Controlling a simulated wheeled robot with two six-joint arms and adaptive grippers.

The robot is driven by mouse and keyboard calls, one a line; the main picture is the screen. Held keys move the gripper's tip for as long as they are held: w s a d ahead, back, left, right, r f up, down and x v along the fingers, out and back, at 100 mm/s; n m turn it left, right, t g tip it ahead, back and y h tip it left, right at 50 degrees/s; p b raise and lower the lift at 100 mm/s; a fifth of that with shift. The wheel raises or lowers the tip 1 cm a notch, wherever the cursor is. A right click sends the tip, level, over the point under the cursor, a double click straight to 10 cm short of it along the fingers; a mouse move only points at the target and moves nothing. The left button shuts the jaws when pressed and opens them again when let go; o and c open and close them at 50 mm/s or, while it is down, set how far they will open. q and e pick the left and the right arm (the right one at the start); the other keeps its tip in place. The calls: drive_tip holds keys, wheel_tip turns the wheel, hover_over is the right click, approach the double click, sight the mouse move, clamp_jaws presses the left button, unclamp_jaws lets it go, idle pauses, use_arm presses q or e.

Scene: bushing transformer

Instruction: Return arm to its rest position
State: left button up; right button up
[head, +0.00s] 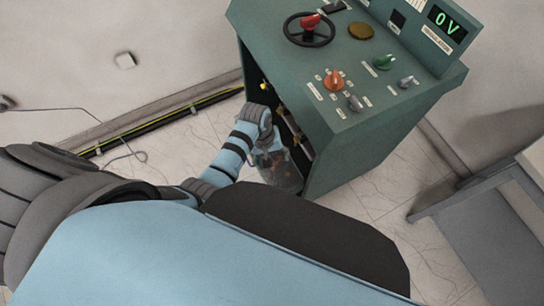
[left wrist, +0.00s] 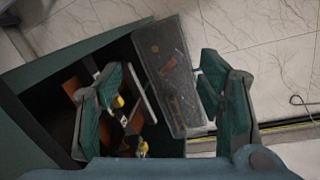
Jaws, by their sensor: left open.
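My left arm reaches from the left of the head view to the open side of a teal control cabinet (head: 335,125). My left gripper is open in the left wrist view (left wrist: 160,68), with its two green fingers spread apart. A grey, speckled panel (left wrist: 172,75) shows between the fingers, and I cannot tell if it touches one. It seems to be the translucent grey piece by my wrist in the head view (head: 280,170). Behind the left finger is the dark cabinet interior (left wrist: 65,100) with yellow-tipped parts (left wrist: 118,102). My right gripper is not in view.
The cabinet top carries a black handwheel (head: 309,30), an orange knob (head: 334,79), a green knob (head: 384,62) and a display reading 0 V (head: 446,24). A yellow-black cable (head: 165,119) runs along the wall. A grey bench (head: 490,210) stands at right. Tiled floor lies between.

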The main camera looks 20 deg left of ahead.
use_arm(q)
drive_tip(key=shift+w, duration=0.1)
idle(0.3)
wheel_tip(320, 180, down, 7)
drive_tip(key=w+a+m+t+y, duration=0.1)
drive_tip(key=w+a+m+t, duration=0.2)
drive_tip(key=t, duration=0.1)
drive_tip(key=s+a+f+m+b, duration=0.1)
drive_tip(key=s+a+f+m, duration=0.15)
drive_tip(key=s+f, duration=0.45)
drive_tip(key=s+a+f+g, duration=0.1)
drive_tip(key=s+a+f, duration=0.1)
drive_tip(key=s, duration=0.7)
drive_tip(key=s+a+f+g+y+b, duration=0.1)
drive_tip(key=s+f, duration=0.3)
drive_tip(key=s, duration=0.6)
drive_tip(key=s+a+f+m+g, duration=0.1)
drive_tip(key=s+a+f, duration=0.2)
drive_tip(key=s, duration=0.7)
drive_tip(key=shift+s+f+y, duration=0.2)
drive_tip(key=shift+s+y, duration=0.05)
drive_tip(key=shift+y, duration=0.15)
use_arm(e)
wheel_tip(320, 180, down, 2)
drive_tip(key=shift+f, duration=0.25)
use_arm(q)
drive_tip(key=shift+c, duration=0.4)
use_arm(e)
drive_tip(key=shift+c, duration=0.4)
